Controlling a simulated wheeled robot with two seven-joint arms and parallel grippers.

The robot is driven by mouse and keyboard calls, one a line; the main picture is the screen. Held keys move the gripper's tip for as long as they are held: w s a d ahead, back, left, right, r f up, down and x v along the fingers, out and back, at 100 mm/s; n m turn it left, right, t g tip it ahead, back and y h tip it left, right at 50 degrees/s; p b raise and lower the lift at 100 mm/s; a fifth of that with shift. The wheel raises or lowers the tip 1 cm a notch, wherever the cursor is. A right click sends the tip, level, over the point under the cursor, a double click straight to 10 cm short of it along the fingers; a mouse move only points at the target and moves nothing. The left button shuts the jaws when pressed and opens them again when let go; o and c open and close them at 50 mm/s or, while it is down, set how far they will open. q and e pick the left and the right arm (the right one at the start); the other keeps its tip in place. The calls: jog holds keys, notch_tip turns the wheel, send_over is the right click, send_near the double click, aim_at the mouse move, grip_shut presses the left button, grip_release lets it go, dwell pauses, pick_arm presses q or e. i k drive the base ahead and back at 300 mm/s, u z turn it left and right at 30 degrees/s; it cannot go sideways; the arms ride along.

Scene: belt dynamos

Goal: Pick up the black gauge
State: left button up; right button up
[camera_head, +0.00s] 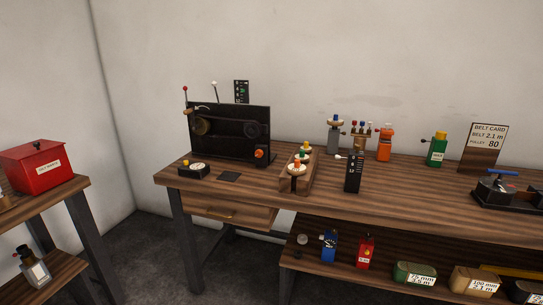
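Two black objects could be the gauge, and I cannot tell for certain which is. One is a tall upright black block (354,172) with small white markings and a white-tipped pin on its left side, near the front of the workbench. The other is a low black box (194,171) with a pale dial face and a yellow knob, at the bench's left end. Both stand free on the wooden workbench (420,191). Neither of my grippers is in view.
A black machine panel (230,130) stands behind the low box. A wooden rack (318,172) with coloured knobs is left of the tall block. Coloured bottle-like devices (384,143) stand behind. A belt card (485,148) and black device (508,191) are right. A red box (42,165) sits on the left table.

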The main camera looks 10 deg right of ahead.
aim_at(355, 161)
jog(key=u, duration=0.65)
jog(key=i, duration=1.3)
jog(key=z, duration=1.95)
jog(key=k, duration=1.15)
jog(key=z, duration=0.85)
jog(key=i, duration=1.65)
jog(key=u, duration=0.5)
